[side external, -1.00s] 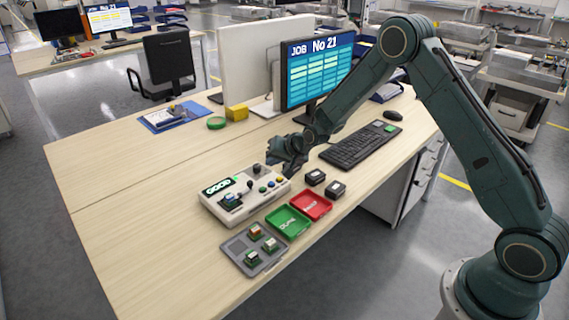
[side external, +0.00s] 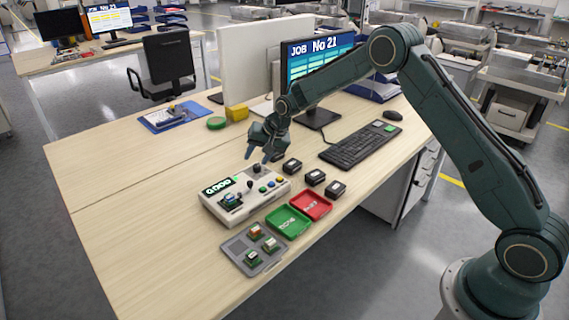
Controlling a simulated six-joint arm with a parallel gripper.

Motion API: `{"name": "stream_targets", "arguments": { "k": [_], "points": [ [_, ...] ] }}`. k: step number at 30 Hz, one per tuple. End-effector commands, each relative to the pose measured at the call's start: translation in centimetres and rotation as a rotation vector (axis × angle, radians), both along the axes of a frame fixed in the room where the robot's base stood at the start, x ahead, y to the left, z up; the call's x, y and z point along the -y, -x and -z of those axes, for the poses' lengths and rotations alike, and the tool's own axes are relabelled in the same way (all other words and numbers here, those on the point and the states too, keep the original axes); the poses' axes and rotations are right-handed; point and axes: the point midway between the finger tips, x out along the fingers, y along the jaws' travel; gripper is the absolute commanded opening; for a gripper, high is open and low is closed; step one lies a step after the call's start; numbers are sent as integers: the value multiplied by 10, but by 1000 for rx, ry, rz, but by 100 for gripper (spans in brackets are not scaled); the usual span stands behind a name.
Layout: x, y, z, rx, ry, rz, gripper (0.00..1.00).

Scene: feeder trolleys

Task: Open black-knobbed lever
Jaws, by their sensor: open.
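The light grey test box (side external: 262,205) lies on the desk, with a display (side external: 217,186) reading GOOD. I cannot tell how far the lever is turned. My gripper (side external: 257,157) is open and empty, fingers pointing down above the back edge of the box, apart from the knobs.
Three black blocks (side external: 315,177) stand in a row right of the box. A green tray (side external: 288,222), a red tray (side external: 311,206) and a grey tray (side external: 238,243) with several small boards lie in front. The keyboard (side external: 362,146) and monitor (side external: 306,58) are behind right. The desk's left is clear.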

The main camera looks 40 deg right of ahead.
Motion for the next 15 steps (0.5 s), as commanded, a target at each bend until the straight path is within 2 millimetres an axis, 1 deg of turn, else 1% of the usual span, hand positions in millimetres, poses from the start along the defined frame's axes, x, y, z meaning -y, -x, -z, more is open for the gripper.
{"name": "stream_targets", "arguments": {
  "k": [2,7,15],
  "points": [
    [-5,-3,-7,-47,-2,-9,40],
    [-11,-4,-23,-157,4,-19,40],
    [-17,2,-53,-318,34,-28,40]
  ]
}}
